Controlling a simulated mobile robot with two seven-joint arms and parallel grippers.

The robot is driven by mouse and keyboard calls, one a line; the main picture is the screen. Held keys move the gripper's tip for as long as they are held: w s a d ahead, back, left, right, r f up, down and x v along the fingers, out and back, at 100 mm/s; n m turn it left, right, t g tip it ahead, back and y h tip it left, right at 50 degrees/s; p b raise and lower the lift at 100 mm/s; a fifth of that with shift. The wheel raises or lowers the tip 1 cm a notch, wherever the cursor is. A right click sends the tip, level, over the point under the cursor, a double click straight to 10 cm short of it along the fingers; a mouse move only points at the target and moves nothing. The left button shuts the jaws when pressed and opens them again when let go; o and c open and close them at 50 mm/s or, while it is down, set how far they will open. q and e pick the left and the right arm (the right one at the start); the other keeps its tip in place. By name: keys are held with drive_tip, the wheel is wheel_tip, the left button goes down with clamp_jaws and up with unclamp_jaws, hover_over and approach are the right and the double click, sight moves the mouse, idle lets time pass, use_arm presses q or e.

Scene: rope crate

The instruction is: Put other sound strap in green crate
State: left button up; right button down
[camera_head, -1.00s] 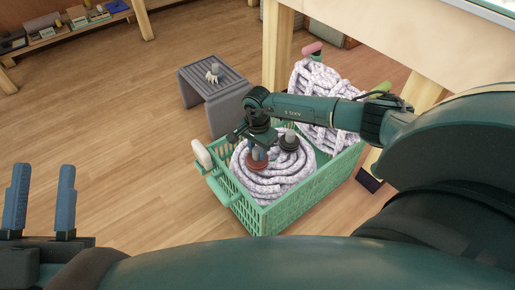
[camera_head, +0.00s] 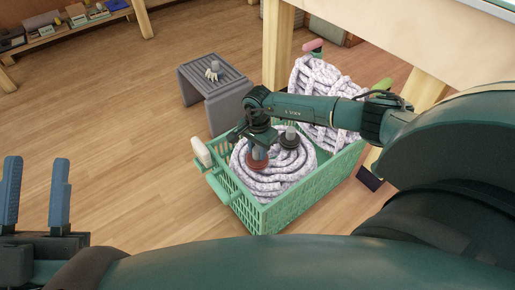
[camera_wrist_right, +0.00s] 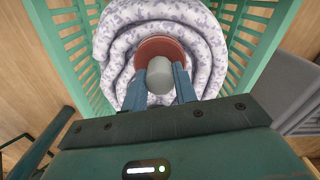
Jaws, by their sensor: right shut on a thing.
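The green crate (camera_head: 309,199) stands on the wooden floor and holds coiled, speckled white rope (camera_head: 266,187). My right gripper (camera_head: 258,144) is over the crate, shut on a grey knob on a round red-brown piece, which I take for a strap (camera_head: 258,162). In the right wrist view, the red-brown strap (camera_wrist_right: 160,46) is over the rope coil, between the fingers (camera_wrist_right: 160,88); I cannot tell if it touches the rope. A dark round strap with a grey knob (camera_head: 290,140) sits on the rope just to its right. My left gripper (camera_head: 34,190) is open and empty.
A grey slatted stool (camera_head: 214,92) behind the crate bears a small pale, frayed-looking thing with a grey knob (camera_head: 212,72). A wooden table (camera_head: 415,40) stands at right. A low shelf (camera_head: 70,33) is far left. Open floor lies left of the crate.

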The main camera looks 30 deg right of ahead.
sight(258, 149)
use_arm(q)
drive_tip(key=shift+f, duration=0.2)
use_arm(e)
drive_tip(key=shift+f, duration=0.25)
drive_tip(key=c, duration=1.4)
unclamp_jaws()
use_arm(q)
drive_tip(key=shift+f, duration=0.15)
use_arm(e)
drive_tip(key=o, duration=0.4)
drive_tip(key=shift+r, duration=0.1)
use_arm(q)
drive_tip(key=shift+s+d+f+n+g+y+p, duration=0.1)
drive_tip(key=shift+s+f+n+g+y+p, duration=0.2)
drive_tip(key=shift+f+n+y+p, duration=0.5)
drive_tip(key=shift+s+d+f+n+g+y+p, duration=0.1)
drive_tip(key=shift+f+n+g+y+p, duration=0.35)
drive_tip(key=shift+p, duration=0.55)
drive_tip(key=shift+s+f+n+g+y+p, duration=0.25)
drive_tip(key=shift+f+n+y+p, duration=0.4)
drive_tip(key=shift+p, duration=0.25)
use_arm(e)
drive_tip(key=shift+r, duration=6.55)
